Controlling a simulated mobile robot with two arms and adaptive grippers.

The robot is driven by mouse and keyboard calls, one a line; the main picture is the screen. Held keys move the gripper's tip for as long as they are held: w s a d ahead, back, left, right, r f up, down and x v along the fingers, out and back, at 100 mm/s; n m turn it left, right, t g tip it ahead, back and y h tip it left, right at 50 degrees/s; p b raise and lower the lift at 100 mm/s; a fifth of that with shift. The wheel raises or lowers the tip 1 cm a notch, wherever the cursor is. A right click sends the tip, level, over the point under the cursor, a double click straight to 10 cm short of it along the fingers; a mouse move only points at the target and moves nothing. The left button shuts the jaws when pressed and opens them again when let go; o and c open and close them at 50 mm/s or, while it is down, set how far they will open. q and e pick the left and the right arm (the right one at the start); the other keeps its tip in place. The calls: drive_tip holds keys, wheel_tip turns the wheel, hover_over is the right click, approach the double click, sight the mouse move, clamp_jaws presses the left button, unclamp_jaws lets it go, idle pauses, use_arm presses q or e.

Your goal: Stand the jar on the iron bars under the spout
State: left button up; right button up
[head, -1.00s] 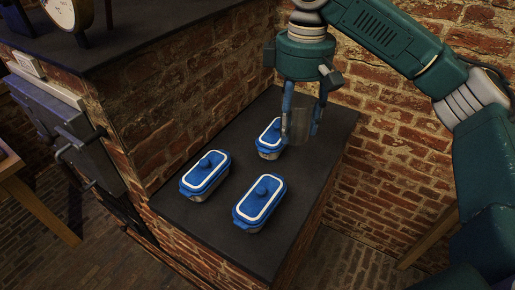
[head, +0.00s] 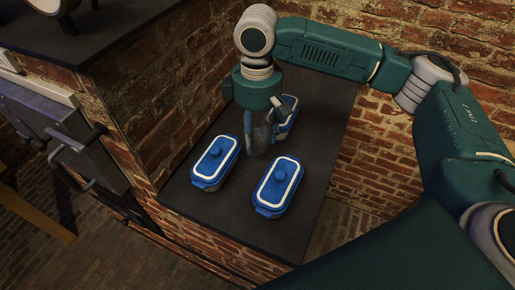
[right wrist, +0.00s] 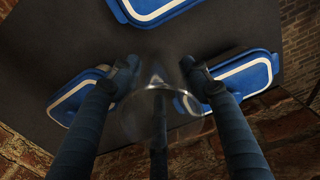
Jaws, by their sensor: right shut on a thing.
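My right gripper (head: 262,140) is shut on a clear glass jar (right wrist: 150,118) above the dark counter, among the blue lidded dishes. In the head view the jar is mostly hidden by the fingers. In the right wrist view it shows as a see-through round shape between the fingers (right wrist: 160,78). I cannot make out the iron bars or the spout in either view. My left gripper is not in view.
Blue lidded dishes stand on the dark counter (head: 235,228): one at left (head: 214,160), one at front right (head: 278,186), one behind the gripper (head: 289,116). A raised dark ledge (head: 110,38) and a metal door with handles (head: 75,140) are at left.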

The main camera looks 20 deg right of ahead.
wheel_tip(320, 180, down, 3)
drive_tip(key=shift+r, duration=0.15)
wheel_tip(320, 180, down, 4)
drive_tip(key=shift+r, duration=0.25)
drive_tip(key=shift+f, duration=0.2)
drive_tip(key=shift+p, duration=0.35)
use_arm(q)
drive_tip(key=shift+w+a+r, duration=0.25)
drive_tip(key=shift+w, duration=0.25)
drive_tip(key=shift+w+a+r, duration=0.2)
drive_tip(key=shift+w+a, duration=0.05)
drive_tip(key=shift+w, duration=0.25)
use_arm(e)
drive_tip(key=o, duration=1.3)
drive_tip(key=shift+f, duration=0.1)
drive_tip(key=shift+c, duration=0.2)
